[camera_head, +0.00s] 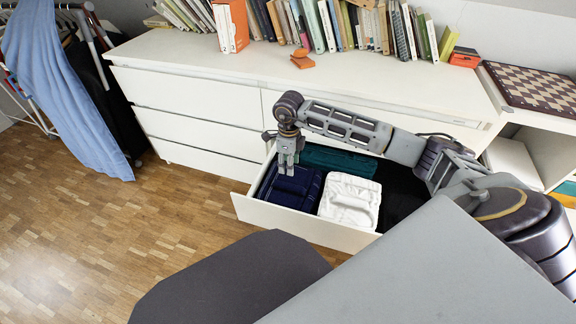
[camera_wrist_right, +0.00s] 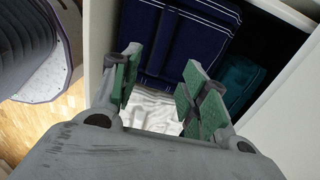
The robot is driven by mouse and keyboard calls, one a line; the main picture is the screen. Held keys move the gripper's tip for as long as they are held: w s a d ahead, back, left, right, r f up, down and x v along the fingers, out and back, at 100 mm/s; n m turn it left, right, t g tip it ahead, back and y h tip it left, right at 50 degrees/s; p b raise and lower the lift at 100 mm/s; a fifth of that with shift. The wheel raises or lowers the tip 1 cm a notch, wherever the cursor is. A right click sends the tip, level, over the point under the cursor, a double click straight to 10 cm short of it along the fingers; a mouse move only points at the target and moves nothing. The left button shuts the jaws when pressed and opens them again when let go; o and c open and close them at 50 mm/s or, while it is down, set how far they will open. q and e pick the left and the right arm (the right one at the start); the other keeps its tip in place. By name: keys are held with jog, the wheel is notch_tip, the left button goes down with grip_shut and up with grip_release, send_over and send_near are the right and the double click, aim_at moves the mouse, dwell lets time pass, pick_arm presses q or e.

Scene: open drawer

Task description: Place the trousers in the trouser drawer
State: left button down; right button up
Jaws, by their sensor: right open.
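An open drawer (camera_head: 290,222) holds several folded garments. They are a navy one (camera_head: 289,190), a white one (camera_head: 350,198), a teal one (camera_head: 338,160) and a black one (camera_head: 401,194). I cannot tell which are trousers. My right gripper (camera_head: 287,168) points down above the navy garment in the head view, its fingers apart and empty. In the right wrist view the open gripper (camera_wrist_right: 160,85) has the navy garment (camera_wrist_right: 185,40) beyond it, the white garment (camera_wrist_right: 155,108) between its fingers and the teal one (camera_wrist_right: 238,85) to the right. My left gripper is out of view.
The white dresser (camera_head: 190,90) has several shut drawers, with books (camera_head: 330,25) on top. A clothes rack at left holds a light-blue garment (camera_head: 65,90) and a dark one. A chessboard (camera_head: 535,85) lies on the right. The wooden floor (camera_head: 90,230) at left is clear.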

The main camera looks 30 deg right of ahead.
jog(key=a+y, duration=0.1)
jog(key=a, duration=0.3)
jog(key=s+a+f+y, duration=0.1)
jog(key=a+y, duration=0.1)
jog(key=a, duration=0.2)
jog(key=s+a+f+y, duration=0.1)
jog(key=a+y, duration=0.1)
jog(key=a, duration=0.3)
jog(key=shift+s+a, duration=0.1)
jog(key=shift+s, duration=0.1)
jog(key=s+a+r+y, duration=0.25)
jog(key=a+y, duration=0.25)
jog(key=a, duration=0.5)
jog(key=w+a+r+m+t+y, duration=0.2)
jog(key=a+r+m+t+y, duration=0.6)
jog(key=r+m, duration=0.35)
jog(key=w+d+m+t+h, duration=0.3)
jog(key=d+m+t+h, duration=0.4)
jog(key=m, duration=0.6)
jog(key=s+d+f+m+h, duration=0.2)
jog(key=d+f+m+h, duration=0.4)
jog(key=f+m, duration=0.45)
jog(key=s+f+m+g+h, duration=0.1)
jog(key=s+f+m+g, duration=0.6)
jog(key=s+f, duration=0.9)
jog(key=s+g, duration=0.2)
jog(key=s, duration=0.1)
jog(key=shift+g, duration=0.3)
